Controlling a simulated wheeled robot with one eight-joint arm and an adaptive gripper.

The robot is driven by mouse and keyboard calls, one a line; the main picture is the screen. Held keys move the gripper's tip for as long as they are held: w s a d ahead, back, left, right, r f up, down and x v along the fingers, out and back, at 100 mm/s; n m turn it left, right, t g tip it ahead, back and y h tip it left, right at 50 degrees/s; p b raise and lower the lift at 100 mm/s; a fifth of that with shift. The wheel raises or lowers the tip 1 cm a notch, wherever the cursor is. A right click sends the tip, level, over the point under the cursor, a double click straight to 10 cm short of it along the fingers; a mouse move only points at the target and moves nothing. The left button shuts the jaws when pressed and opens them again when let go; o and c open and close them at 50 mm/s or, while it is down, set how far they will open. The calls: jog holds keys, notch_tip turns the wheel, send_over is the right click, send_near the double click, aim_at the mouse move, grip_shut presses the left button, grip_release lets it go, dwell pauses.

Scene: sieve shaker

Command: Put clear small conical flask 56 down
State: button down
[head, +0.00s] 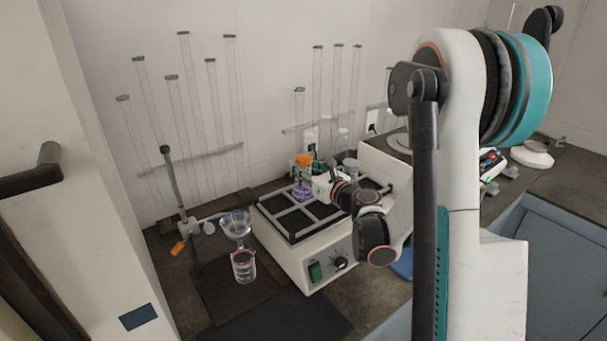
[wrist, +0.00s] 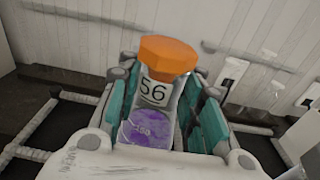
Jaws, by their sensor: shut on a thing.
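The clear small conical flask 56 (wrist: 155,95) has an orange cap, a white label reading 56 and purple marking or contents low in it. In the wrist view it stands between the teal-padded fingers of my gripper (wrist: 170,105), which is shut on it. In the head view the flask's orange cap (head: 304,160) shows above the sieve shaker (head: 312,240), with purple below it near the shaker's black top frame. My gripper (head: 318,178) is partly hidden by my wrist there. I cannot tell whether the flask's base touches the shaker.
Tall glass tubes (head: 200,110) line the back wall. White equipment (head: 385,160) stands right of the shaker. A dark mat area (head: 275,318) in front is clear.

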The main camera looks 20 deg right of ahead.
jog(key=shift+f, duration=0.15)
jog(key=c, duration=1.1)
grip_release()
jog(key=shift+o, duration=0.2)
jog(key=shift+s, duration=0.15)
jog(key=p+v, duration=0.1)
jog(key=v, duration=1.1)
jog(key=shift+p, duration=0.4)
